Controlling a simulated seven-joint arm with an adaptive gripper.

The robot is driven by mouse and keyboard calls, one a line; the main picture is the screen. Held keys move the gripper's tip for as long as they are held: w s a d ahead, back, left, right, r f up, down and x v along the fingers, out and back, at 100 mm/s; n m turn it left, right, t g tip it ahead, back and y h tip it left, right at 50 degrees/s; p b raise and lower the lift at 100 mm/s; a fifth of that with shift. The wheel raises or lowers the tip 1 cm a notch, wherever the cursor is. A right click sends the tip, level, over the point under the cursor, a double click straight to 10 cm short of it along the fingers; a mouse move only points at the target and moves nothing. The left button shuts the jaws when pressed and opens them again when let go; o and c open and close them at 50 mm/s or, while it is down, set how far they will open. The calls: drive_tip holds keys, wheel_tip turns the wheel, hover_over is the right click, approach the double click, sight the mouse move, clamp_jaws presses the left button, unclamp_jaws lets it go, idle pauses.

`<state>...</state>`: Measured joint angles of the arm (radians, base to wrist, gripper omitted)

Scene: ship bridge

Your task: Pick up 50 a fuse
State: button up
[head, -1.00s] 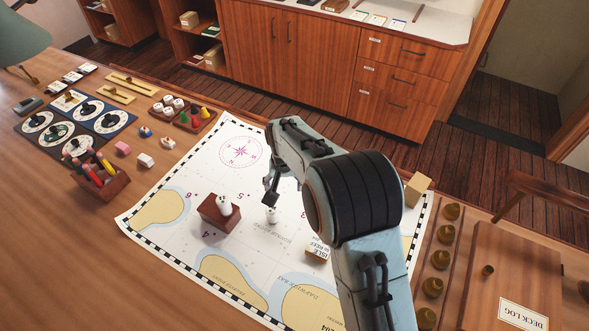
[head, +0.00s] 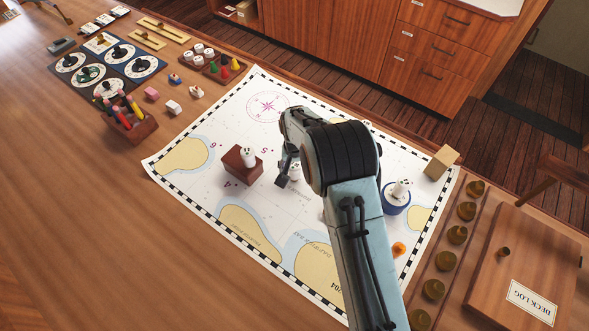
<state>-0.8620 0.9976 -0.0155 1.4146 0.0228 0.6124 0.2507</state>
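Small white cylindrical pieces with dark marks, possibly the fuses, stand in three places in the head view; no rating can be read. One white piece (head: 248,157) stands on a brown wooden block (head: 238,168) on the chart. Another white piece (head: 296,172) is beside my gripper (head: 287,179), partly covered by it and by my arm. A third white piece (head: 401,188) is on a round blue holder (head: 396,205) right of my arm. My gripper is low over the chart; its dark fingers are mostly hidden, so its opening and any contact cannot be told.
The paper chart (head: 205,182) covers the middle of the table. A pencil box (head: 131,127), a dial panel (head: 108,70) and a tray of coloured pegs (head: 215,63) are left and behind. A wooden cube (head: 442,162), brass cups (head: 457,234) and the deck log (head: 525,265) are right.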

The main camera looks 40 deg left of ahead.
clamp_jaws()
drive_tip(key=shift+r, duration=0.1)
